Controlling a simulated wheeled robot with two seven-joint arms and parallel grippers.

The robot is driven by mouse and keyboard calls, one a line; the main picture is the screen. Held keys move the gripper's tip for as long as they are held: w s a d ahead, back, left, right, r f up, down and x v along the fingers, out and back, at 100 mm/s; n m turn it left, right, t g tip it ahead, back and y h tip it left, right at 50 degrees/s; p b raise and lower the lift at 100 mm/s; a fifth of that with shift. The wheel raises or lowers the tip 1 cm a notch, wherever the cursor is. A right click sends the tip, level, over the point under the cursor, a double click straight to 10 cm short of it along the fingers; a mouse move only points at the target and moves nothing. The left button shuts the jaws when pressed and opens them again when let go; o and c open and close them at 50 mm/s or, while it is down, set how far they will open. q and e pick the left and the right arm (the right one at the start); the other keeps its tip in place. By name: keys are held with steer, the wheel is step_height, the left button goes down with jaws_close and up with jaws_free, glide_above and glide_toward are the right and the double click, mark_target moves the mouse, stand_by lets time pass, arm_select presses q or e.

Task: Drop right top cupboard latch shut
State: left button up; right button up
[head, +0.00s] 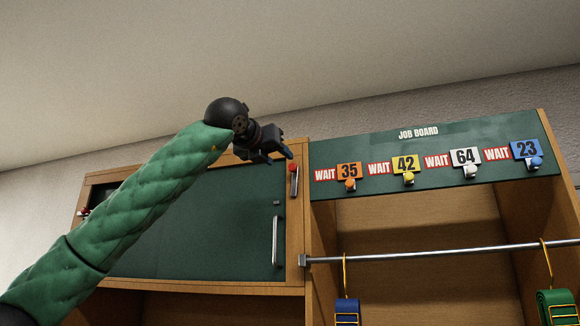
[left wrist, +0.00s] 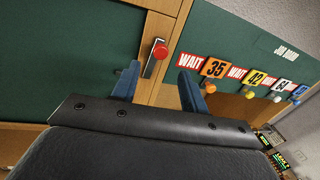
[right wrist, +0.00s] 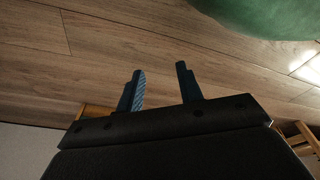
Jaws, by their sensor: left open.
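The right top cupboard latch (head: 293,180) is a metal bar with a red knob at its top, on the wooden frame at the right of the green cupboard door (head: 190,225). The bar hangs below the knob in the head view. My left gripper (head: 278,157) is open and empty, just up and left of the red knob. In the left wrist view the red knob (left wrist: 161,52) shows ahead, between and beyond the two fingertips, with no contact visible. My right gripper (right wrist: 162,85) is open and empty, facing wooden planks, away from the cupboard.
A second red knob (head: 84,212) is at the door's left edge. A vertical handle (head: 275,242) is on the door. The job board (head: 420,155) with numbered tags and pegs is to the right. Below it runs a metal rail (head: 440,252) with hanging straps.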

mark_target(291, 167)
arm_select(q)
steer(key=p+x, duration=0.4)
steer(key=x, duration=0.2)
steer(key=shift+w+d+r, duration=0.15)
steer(key=shift+w+d, duration=0.05)
steer(key=shift+w, duration=0.15)
steer(key=shift+w+d, duration=0.2)
steer(key=shift+w, duration=0.2)
arm_select(e)
steer(key=s+d+f, duration=0.2)
steer(key=s, duration=0.8)
steer(key=shift+d+f+g, duration=0.25)
steer(key=shift+f+g, duration=0.05)
steer(key=shift+f, duration=0.1)
arm_select(q)
jaws_close()
